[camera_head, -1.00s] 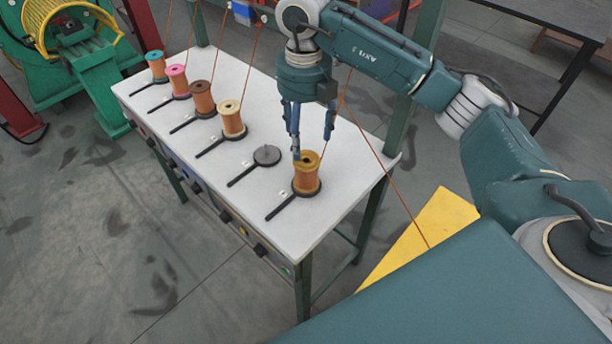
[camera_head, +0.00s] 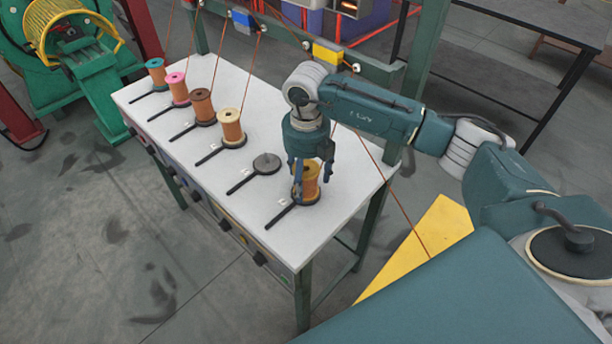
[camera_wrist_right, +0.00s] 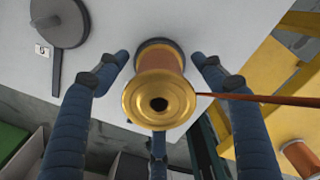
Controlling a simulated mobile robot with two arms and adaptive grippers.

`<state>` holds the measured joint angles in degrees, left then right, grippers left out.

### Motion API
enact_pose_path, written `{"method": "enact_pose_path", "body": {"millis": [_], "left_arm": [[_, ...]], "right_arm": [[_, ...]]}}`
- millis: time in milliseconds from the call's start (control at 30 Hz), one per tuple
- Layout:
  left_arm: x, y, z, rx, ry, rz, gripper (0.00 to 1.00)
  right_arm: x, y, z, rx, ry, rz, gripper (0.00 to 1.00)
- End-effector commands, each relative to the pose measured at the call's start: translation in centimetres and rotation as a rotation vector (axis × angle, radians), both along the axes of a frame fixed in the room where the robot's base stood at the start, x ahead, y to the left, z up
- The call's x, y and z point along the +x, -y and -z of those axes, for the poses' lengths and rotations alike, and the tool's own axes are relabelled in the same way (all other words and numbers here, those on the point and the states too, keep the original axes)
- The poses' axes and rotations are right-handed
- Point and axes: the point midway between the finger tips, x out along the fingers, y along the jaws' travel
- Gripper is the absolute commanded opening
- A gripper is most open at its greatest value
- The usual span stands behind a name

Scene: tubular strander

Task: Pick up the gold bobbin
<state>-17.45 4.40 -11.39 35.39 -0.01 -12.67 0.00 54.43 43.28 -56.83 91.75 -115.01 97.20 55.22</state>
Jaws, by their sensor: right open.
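The gold bobbin (camera_head: 309,182), wound with copper-coloured wire, stands upright on its black holder at the near right end of the white table (camera_head: 250,100). In the right wrist view its gold top flange (camera_wrist_right: 158,100) with a dark centre hole faces the camera. My right gripper (camera_head: 312,188) is open and lowered around the bobbin, hiding part of it. In the wrist view its fingers (camera_wrist_right: 160,72) are spread on both sides of the bobbin, with a gap visible on each side. My left gripper is not in view.
An empty black holder (camera_head: 266,163) is beside the bobbin. Cream (camera_head: 231,127), brown (camera_head: 202,106), pink (camera_head: 177,88) and teal (camera_head: 156,73) bobbins stand farther along the row. Thin copper wires run up from the bobbins. A green frame post (camera_head: 425,60) stands behind the table.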

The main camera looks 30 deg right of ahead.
Motion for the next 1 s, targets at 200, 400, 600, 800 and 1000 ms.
{"method": "enact_pose_path", "body": {"millis": [200,400,600,800,1000], "left_arm": [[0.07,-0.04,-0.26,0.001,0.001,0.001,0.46],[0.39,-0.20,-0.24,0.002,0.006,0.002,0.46],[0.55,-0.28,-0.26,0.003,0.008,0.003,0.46],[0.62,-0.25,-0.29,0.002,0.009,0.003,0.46],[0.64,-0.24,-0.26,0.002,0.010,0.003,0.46]], "right_arm": [[0.02,-0.08,1.26,0.002,0.002,0.000,0.68],[0.03,-0.07,1.25,0.002,0.002,0.000,0.58],[0.03,-0.07,1.22,0.002,0.002,0.000,0.18],[0.14,-0.08,1.05,0.002,0.005,0.000,0.00],[0.14,-0.07,0.96,0.002,0.005,0.000,0.00]]}}
